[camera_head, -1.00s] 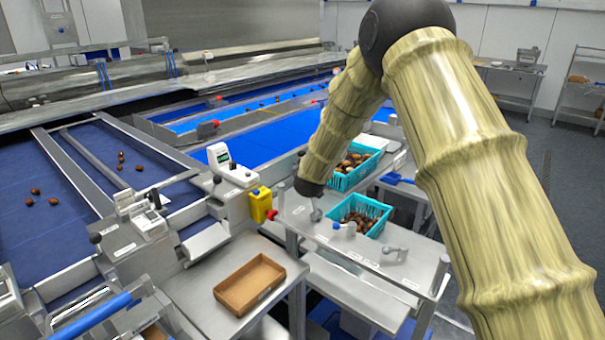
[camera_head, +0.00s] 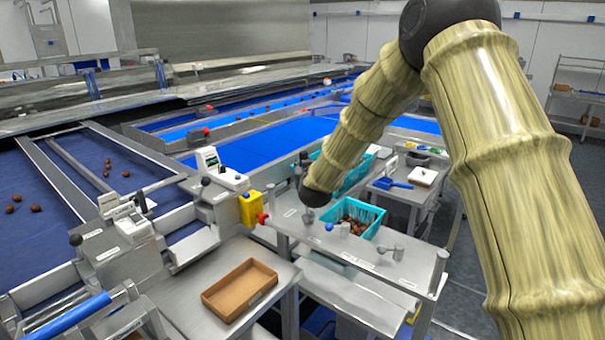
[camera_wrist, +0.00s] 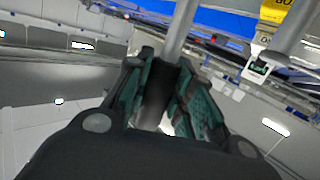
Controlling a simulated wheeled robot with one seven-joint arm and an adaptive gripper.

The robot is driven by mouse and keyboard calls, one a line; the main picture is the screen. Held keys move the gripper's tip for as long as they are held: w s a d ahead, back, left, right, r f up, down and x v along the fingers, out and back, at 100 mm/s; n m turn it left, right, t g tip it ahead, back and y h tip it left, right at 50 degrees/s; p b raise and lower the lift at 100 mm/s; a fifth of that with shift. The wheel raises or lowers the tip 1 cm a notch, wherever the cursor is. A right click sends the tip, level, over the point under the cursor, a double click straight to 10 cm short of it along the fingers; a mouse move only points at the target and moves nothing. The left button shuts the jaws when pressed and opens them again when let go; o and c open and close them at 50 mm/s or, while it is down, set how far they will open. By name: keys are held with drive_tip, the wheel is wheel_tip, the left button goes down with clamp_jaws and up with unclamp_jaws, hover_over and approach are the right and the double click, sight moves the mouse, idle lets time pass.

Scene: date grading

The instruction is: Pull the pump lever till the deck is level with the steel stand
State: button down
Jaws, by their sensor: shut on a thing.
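In the wrist view my gripper (camera_wrist: 168,75) is shut with its green-padded fingers around the dark grip of a steel rod, which I take to be the pump lever (camera_wrist: 183,28). The rod runs up and out of the top of the picture. A lower-looking steel stand (camera_head: 205,318) bears a brown tray (camera_head: 240,290). I cannot tell whether their heights match.
A yellow box (camera_head: 250,208) and a white device with a display (camera_head: 212,162) sit left of the crate. Blue belts (camera_head: 270,140) run behind, with dates on the left one. A small table (camera_head: 400,192) stands behind. Grey floor (camera_head: 485,275) shows at right.

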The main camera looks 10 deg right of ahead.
drive_tip(key=shift+s+f, duration=0.1)
drive_tip(key=shift+f, duration=0.1)
drive_tip(key=shift+s+d+f+b, duration=0.2)
drive_tip(key=shift+s+d+b, duration=0.15)
drive_tip(key=shift+b, duration=0.75)
drive_tip(key=s+b, duration=0.1)
drive_tip(key=s+d+m+t+b, duration=0.1)
drive_tip(key=b, duration=0.1)
drive_tip(key=shift+d+r+t, duration=0.2)
drive_tip(key=shift+r+t, duration=0.1)
